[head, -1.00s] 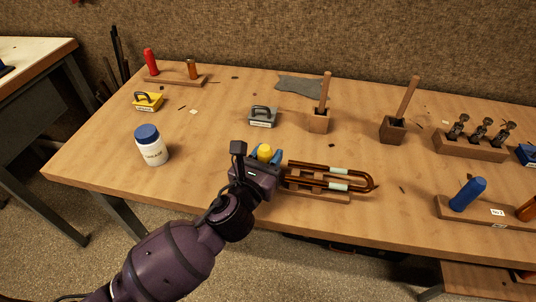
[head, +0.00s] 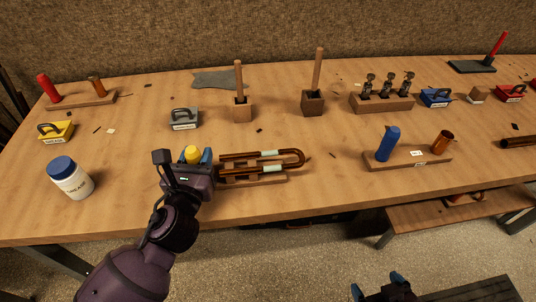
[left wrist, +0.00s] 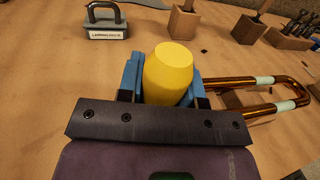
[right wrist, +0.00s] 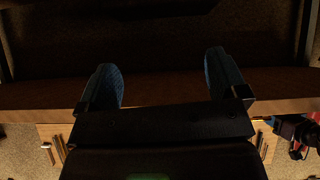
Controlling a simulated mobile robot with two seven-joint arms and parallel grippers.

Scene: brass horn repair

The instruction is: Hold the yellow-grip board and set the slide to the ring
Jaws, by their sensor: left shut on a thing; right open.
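The yellow grip (head: 193,154) stands at the left end of a wooden board (head: 262,180) on the bench. My left gripper (head: 192,160) is shut on the yellow grip; in the left wrist view the blue fingers sit on both sides of the grip (left wrist: 168,72). A copper-brown U-shaped slide (head: 290,152) with pale bands lies along the board, its bend pointing right; it also shows in the left wrist view (left wrist: 290,85). My right gripper (head: 378,288) is open and empty, low in front of the bench; its spread fingers show in the right wrist view (right wrist: 165,85). I cannot make out the ring clearly.
A white jar with a blue lid (head: 71,178) stands left of my left gripper. A second board with a blue grip (head: 388,143) lies to the right. Bench between the two boards is clear.

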